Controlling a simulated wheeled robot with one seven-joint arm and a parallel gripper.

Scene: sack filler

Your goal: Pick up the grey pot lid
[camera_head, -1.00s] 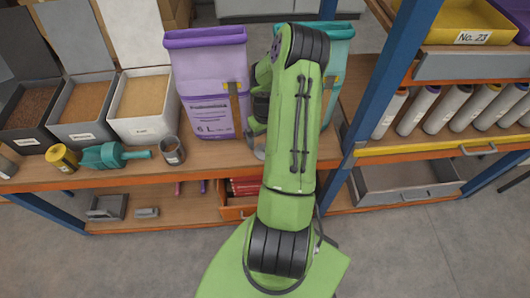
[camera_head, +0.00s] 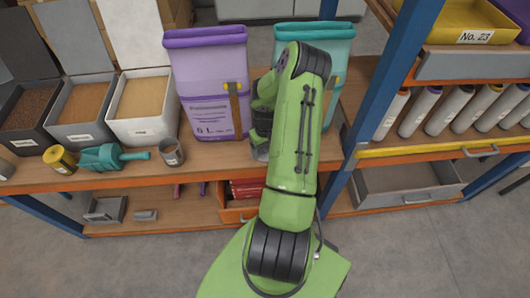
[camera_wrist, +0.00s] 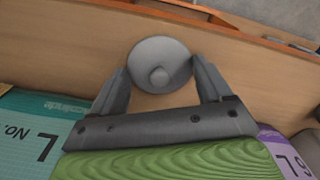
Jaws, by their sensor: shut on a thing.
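The grey pot lid (camera_wrist: 160,65) is a round disc with a small knob at its middle, seen in the wrist view. My gripper (camera_wrist: 158,80) has one finger on each side of the lid and is shut on it. The wooden shelf board shows behind the lid; I cannot tell whether the lid touches it. In the head view my green arm reaches down the middle, in front of the sacks, and hides most of the gripper and lid.
A purple sack (camera_head: 208,85) stands left of my arm and a teal sack (camera_head: 312,38) behind it. A grey cup (camera_head: 172,152), a teal scoop (camera_head: 110,157) and a yellow tin (camera_head: 60,159) stand to the left on the shelf (camera_head: 215,160). A blue post (camera_head: 385,85) rises at right.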

